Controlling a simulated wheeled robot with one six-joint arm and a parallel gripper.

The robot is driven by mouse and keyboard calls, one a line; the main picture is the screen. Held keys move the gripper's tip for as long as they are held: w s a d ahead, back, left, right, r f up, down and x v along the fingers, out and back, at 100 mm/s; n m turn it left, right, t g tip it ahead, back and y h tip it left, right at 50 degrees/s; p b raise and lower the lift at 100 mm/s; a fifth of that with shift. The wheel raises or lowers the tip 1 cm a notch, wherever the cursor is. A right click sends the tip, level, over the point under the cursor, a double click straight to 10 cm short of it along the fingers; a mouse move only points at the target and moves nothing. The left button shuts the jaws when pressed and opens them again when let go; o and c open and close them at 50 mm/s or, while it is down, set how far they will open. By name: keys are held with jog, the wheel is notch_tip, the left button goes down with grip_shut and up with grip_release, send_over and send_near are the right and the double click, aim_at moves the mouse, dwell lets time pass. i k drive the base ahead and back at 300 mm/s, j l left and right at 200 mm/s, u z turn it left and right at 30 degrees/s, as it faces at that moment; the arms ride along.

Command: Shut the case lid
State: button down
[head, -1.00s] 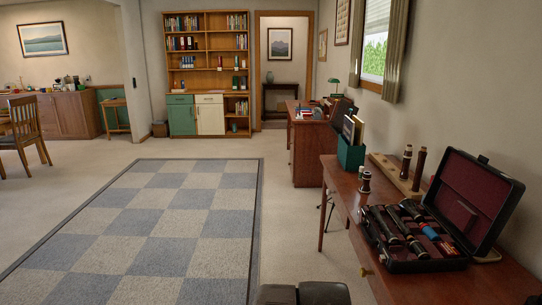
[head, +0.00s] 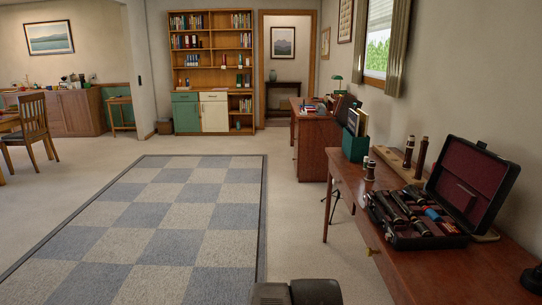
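The black instrument case (head: 408,240) lies on the wooden table at the right. Its lid (head: 470,186) stands open and tilted up along the case's right side, with the dark red lining showing. Dark instrument pieces with silvery metal lie in the red-lined tray, with a small blue item (head: 432,214) and a red one among them. My gripper is not in view. Only a dark part that looks like my own body shows at the bottom edge, well to the left of the case.
The table (head: 455,278) has a wooden stand (head: 400,165) with upright dark pieces behind the case and a single piece (head: 370,170) beside it. A green holder (head: 355,146) stands at the far end. A dark round object (head: 532,280) sits near right. Floor left of the table is clear.

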aim_at(473, 182)
jog(key=j, duration=0.15)
jog(key=z, duration=1.25)
